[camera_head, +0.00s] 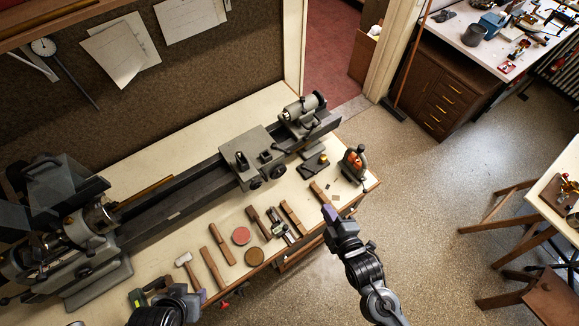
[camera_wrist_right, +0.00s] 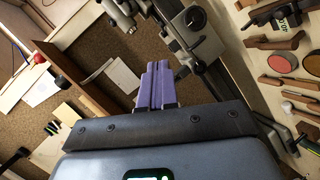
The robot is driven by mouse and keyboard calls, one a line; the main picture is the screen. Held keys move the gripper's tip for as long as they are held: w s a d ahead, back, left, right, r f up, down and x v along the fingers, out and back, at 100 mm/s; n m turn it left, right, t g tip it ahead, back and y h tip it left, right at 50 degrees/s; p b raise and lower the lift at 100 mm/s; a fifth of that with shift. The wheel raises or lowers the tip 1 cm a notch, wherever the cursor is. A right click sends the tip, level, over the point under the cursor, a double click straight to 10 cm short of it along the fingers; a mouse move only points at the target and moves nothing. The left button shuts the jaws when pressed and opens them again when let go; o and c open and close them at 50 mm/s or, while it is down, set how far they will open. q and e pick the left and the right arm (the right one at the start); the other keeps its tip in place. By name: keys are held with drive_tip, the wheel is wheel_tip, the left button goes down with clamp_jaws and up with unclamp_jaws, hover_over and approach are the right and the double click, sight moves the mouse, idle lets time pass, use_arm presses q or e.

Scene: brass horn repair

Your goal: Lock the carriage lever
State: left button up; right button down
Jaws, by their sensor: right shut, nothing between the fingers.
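The grey lathe carriage (camera_head: 252,158) sits on the dark bed, left of the tailstock (camera_head: 303,115). It carries small dark knobs and handles, and I cannot tell for sure which one is the lever or how it is set. My right gripper (camera_head: 329,212) is shut and empty, held off the bench's front right side, apart from the carriage. In the right wrist view its purple fingers (camera_wrist_right: 157,84) are together, with the lathe behind them. My left arm shows at the bottom left of the head view, well away from the carriage; its fingers are not clear.
Mallets, hammers, a red disc (camera_head: 241,236) and a brown disc (camera_head: 254,257) lie along the bench front. A dark-framed tool with red-orange parts (camera_head: 355,162) stands at the bench's right end. The headstock (camera_head: 92,215) is at left. Open floor (camera_head: 430,230) lies to the right.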

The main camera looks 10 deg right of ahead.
drive_tip(key=w+a+f+n+t+y+b, duration=0.2)
drive_tip(key=w+f+n+b, duration=0.2)
drive_tip(key=f+b, duration=0.3)
drive_tip(key=w+a+f+n+t+y+b, duration=0.1)
drive_tip(key=w+a+f+n+t+b, duration=0.25)
drive_tip(key=f+b, duration=0.35)
drive_tip(key=y+b, duration=0.1)
approach(284, 151)
drive_tip(key=w+a, duration=0.2)
drive_tip(key=w, duration=0.1)
drive_tip(key=shift+w+d+r+n, duration=0.1)
drive_tip(key=shift+w+r+n, duration=0.2)
drive_tip(key=shift+w+n, duration=0.25)
drive_tip(key=shift+w, duration=0.15)
drive_tip(key=shift+w+d+b, duration=0.15)
drive_tip(key=shift+d+b, duration=0.05)
drive_tip(key=shift+b, duration=0.2)
drive_tip(key=n+y+b, duration=0.1)
drive_tip(key=w+d+g+y+b, duration=0.1)
drive_tip(key=y, duration=0.1)
drive_tip(key=shift+d+n+g, duration=0.25)
drive_tip(key=shift+n, duration=0.15)
